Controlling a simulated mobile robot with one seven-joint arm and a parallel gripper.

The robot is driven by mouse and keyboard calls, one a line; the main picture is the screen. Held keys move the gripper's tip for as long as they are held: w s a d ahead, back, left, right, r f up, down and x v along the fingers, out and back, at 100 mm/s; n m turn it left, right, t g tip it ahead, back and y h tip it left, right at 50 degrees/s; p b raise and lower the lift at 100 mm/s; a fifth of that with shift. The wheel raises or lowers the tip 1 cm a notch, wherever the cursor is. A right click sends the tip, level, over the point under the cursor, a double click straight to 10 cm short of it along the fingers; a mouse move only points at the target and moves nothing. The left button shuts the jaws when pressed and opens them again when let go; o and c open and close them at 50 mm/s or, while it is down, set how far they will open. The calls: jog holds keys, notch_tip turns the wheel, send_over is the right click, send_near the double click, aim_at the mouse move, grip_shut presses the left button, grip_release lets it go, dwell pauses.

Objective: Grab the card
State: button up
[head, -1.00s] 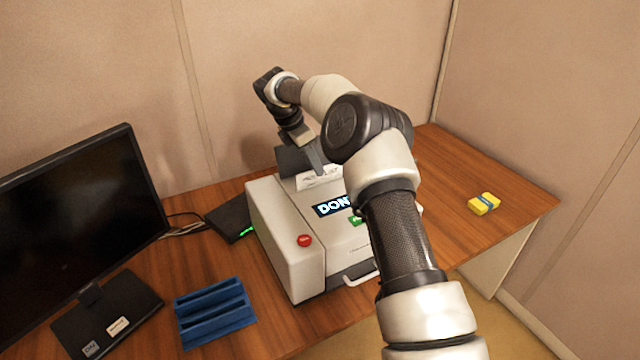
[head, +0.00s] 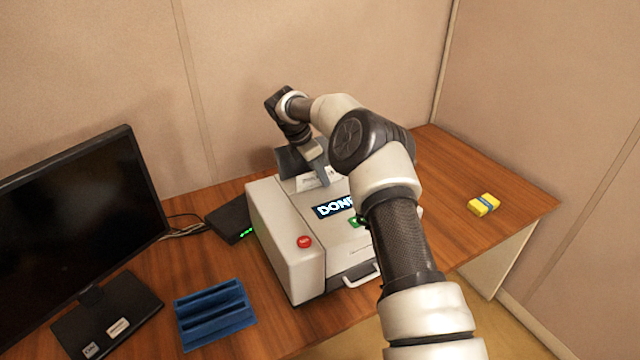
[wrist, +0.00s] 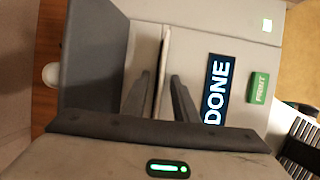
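The card (head: 312,183) is a white sheet with dark print, standing up at the top of the grey printer (head: 290,222), in front of its dark raised flap (head: 289,161). In the wrist view the card (wrist: 165,48) shows edge-on as a thin pale strip. My gripper (wrist: 160,78) is open, with one finger on each side of this strip and gaps visible. In the head view my gripper (head: 324,180) is over the printer top, and a finger hides part of the card. The printer screen (wrist: 217,88) reads DONE.
A red button (head: 304,242) and a green PRINT button (wrist: 260,88) are on the printer. A monitor (head: 75,220) and a blue slotted holder (head: 214,315) stand to the left.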

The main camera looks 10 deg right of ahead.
jog(key=shift+f, duration=0.1)
grip_shut()
dwell(0.4)
